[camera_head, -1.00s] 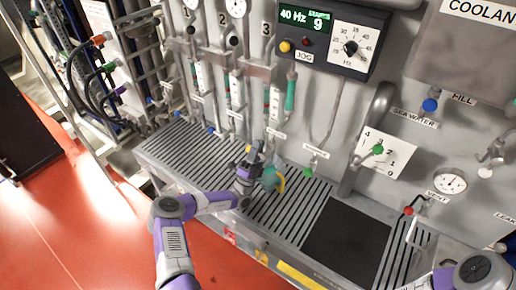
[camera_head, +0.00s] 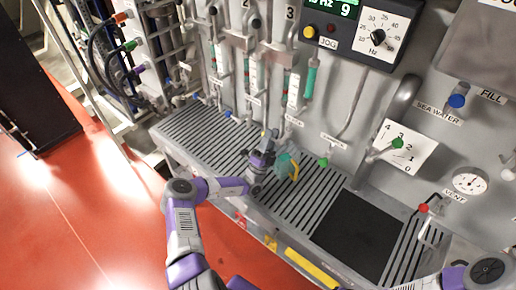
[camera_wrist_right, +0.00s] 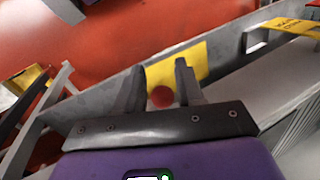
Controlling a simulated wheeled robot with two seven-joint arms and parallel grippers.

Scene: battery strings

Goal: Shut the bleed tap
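I cannot read a bleed label for certain. A tap with a green knob (camera_head: 323,162) is low on the panel, under a small blurred label. A red knob (camera_head: 423,208) is at the right, near the VENT label. In the right wrist view a red round knob (camera_wrist_right: 162,96) shows between the fingers of my right gripper (camera_wrist_right: 164,90), which stand apart with gaps beside it. My left gripper (camera_head: 266,145) is over the slatted tray, beside a teal jug with a yellow handle (camera_head: 287,167); whether it grips the jug is unclear.
The slatted tray (camera_head: 205,130) runs along the panel foot, with a black mat (camera_head: 355,235) at its right. Another green knob (camera_head: 398,143) is on a numbered plate. A blue knob (camera_head: 457,101) is by FILL. A pressure gauge (camera_head: 470,182) is near VENT. Red floor (camera_head: 90,215) is open at left.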

